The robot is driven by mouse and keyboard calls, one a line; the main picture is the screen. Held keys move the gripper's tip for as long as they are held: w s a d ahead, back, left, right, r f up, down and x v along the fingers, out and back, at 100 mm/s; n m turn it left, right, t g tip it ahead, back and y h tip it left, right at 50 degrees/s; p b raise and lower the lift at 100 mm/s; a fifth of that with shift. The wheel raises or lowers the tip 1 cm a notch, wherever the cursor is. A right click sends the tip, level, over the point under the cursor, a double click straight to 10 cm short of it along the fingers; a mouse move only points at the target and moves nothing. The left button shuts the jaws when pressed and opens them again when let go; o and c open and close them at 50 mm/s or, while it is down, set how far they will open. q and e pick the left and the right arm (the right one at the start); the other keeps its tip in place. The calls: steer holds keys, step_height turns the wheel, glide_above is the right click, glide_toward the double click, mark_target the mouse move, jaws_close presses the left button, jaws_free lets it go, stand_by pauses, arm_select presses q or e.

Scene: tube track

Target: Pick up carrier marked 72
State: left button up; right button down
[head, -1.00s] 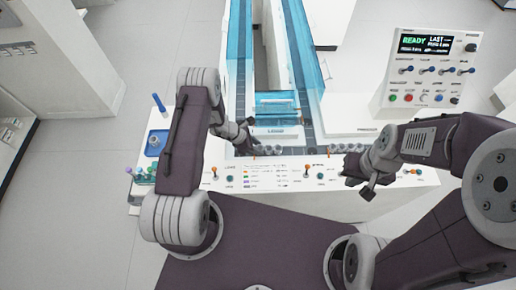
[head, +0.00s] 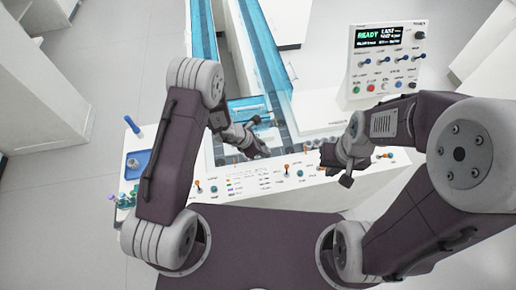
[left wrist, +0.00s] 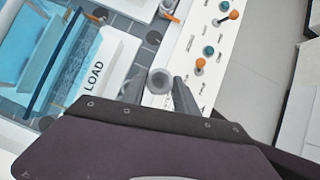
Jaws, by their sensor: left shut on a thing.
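My left gripper (head: 260,152) is at the front of the tube track, close to the white front panel. In the left wrist view its dark fingertips (left wrist: 174,90) are shut on a small grey round-topped piece (left wrist: 160,80), which looks like a carrier. No number is readable on it, so I cannot tell whether it is the one marked 72. The LOAD bay (left wrist: 98,72) with its blue clear cover lies beside it. In the head view the held piece is mostly hidden by the gripper. My right gripper (head: 337,168) looks open and empty over the panel's right part.
A control box (head: 388,62) with a READY screen stands at the back right. A blue tray (head: 138,163) and several coloured knobs are at the left. Orange and green switches (head: 283,170) line the front panel. Blue clear track walls (head: 204,45) run away behind.

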arm_select(q)
steer(key=shift+r+p, duration=1.7)
steer(key=shift+r, duration=0.9)
steer(key=shift+f, duration=0.1)
